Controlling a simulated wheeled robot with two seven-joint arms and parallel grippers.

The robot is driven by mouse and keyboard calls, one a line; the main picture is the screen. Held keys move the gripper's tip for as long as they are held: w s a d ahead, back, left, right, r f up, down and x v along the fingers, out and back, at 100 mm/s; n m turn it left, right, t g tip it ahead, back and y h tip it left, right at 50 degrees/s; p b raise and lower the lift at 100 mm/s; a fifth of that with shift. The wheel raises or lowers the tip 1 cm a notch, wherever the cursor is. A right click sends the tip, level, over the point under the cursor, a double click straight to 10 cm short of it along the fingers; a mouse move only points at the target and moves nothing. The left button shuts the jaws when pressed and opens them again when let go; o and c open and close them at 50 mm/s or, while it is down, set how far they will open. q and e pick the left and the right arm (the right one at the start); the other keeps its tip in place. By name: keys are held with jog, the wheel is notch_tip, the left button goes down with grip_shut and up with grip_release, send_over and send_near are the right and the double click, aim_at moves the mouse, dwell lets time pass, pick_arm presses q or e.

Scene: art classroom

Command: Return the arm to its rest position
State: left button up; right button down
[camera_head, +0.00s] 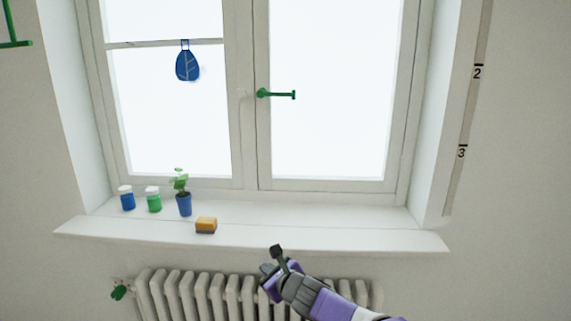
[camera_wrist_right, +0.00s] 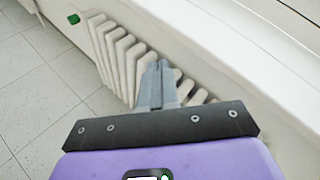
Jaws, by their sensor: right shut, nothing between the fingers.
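My right gripper (camera_head: 277,256) is in front of the radiator, just below the front edge of the window sill, its purple arm coming in from the lower right. My left gripper is in neither view.
The white sill (camera_head: 330,232) holds a blue jar (camera_head: 127,200), a green jar (camera_head: 153,202), a potted plant (camera_head: 184,204) and a sponge (camera_head: 206,225). Its right half is bare. A ribbed radiator (camera_head: 202,292) with a green valve knob (camera_head: 119,292) is below. The window has a green handle (camera_head: 277,94).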

jog(key=s+d+f+n+g+h+p, duration=0.1)
jog(key=s+d+f+n+g+h, duration=0.25)
jog(key=f, duration=0.65)
jog(key=s+d+f+n+g+p, duration=0.1)
jog(key=s+d+f+n+p, duration=0.15)
jog(key=s+d+f, duration=0.5)
jog(key=s+d+f+n+g+h, duration=0.2)
jog(key=d+f+n+g, duration=0.15)
jog(key=f, duration=0.75)
pick_arm(q)
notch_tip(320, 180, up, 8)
jog(key=p, duration=0.4)
pick_arm(e)
jog(key=s+f+n+g+y, duration=0.1)
jog(key=s+f+n, duration=0.2)
jog(key=s+n, duration=0.3)
jog(key=s+f+n+g+y, duration=0.1)
jog(key=s+f+n, duration=0.3)
jog(key=s, duration=1.2)
jog(key=n+g, duration=0.1)
jog(key=n, duration=0.2)
jog(key=shift+s+a+f, duration=0.15)
jog(key=shift+s+a, duration=0.05)
jog(key=shift+s, duration=0.05)
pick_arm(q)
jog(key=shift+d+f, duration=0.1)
pick_arm(e)
jog(key=shift+d+y, duration=0.15)
jog(key=shift+y, duration=0.1)
